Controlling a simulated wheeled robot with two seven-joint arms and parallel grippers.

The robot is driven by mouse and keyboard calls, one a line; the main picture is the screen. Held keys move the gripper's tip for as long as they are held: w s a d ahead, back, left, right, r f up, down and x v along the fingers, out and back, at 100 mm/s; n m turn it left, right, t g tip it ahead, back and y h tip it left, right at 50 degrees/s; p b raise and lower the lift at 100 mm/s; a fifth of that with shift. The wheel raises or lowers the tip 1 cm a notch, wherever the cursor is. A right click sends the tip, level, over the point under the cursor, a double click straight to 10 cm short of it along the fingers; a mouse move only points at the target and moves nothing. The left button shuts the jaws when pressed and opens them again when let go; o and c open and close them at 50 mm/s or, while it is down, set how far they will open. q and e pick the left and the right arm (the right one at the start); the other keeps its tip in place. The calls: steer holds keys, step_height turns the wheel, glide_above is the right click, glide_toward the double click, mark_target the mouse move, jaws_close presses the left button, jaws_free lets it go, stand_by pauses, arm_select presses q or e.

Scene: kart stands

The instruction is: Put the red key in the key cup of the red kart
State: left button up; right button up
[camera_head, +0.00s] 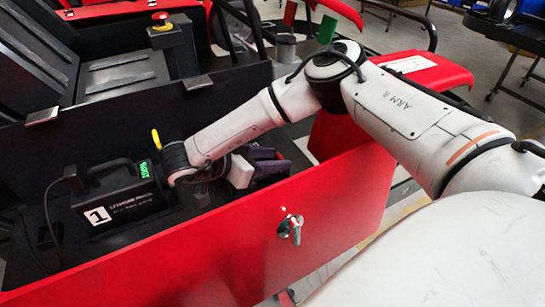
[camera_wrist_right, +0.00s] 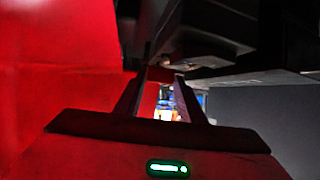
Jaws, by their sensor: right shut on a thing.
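My right gripper (camera_head: 275,167) is low inside the black-lined tub of the red kart (camera_head: 340,200), behind its red side panel. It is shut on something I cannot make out. In the right wrist view its two fingers (camera_wrist_right: 165,75) converge, with a red strip and a bright patch between them and a dark shape just above. A silver key-like piece (camera_head: 294,229) with a small red mark sits on the outside of the red panel. A grey cup (camera_head: 285,48) stands beyond the tub; I cannot tell whether it is the key cup. My left gripper is out of view.
A black battery box (camera_head: 120,190) with a handle and green display stands left of my wrist. A yellow lever (camera_head: 156,138) rises behind it. The red panel closely borders my gripper.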

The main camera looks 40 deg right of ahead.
steer(key=shift+f, duration=0.15)
steer(key=o, duration=0.7)
steer(key=shift+o, duration=0.2)
steer(key=shift+r, duration=0.2)
steer(key=v, duration=1.2)
steer(key=shift+b, duration=0.3)
